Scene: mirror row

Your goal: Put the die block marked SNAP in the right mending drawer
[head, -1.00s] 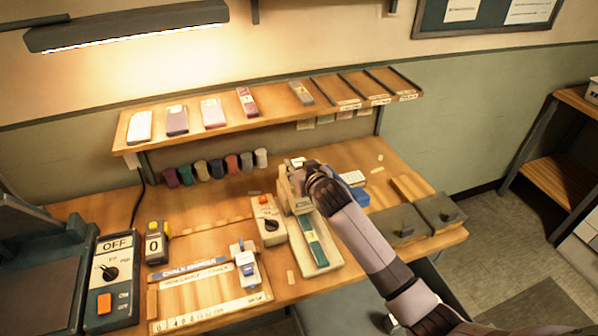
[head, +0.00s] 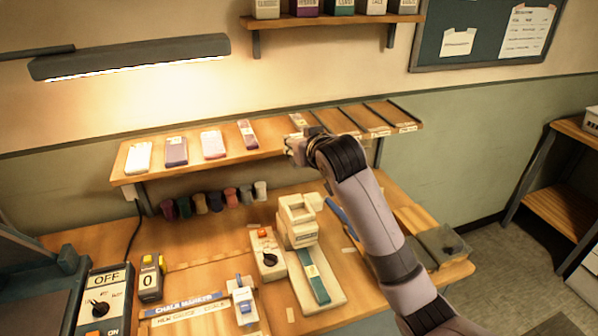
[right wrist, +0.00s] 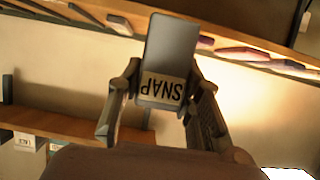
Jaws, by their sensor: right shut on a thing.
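The die block marked SNAP (right wrist: 170,62) is a dark grey slab with a pale label, seen upside down in the right wrist view. It sits between the two fingers of my right gripper (right wrist: 162,95), which is shut on it. In the head view my right gripper (head: 294,148) is at the front edge of the wall shelf, and its arm hides part of what lies behind. Two grey drawer-like boxes stand at the right end of the bench; the right one (head: 443,242) shows a dark knob, and my arm partly covers the left one. My left gripper is out of view.
The wall shelf (head: 135,180) holds several coloured blocks on its left and empty divided slots on its right. A cream press (head: 297,215) stands on the bench below, beside a switch box (head: 267,258). Spools hang under the shelf.

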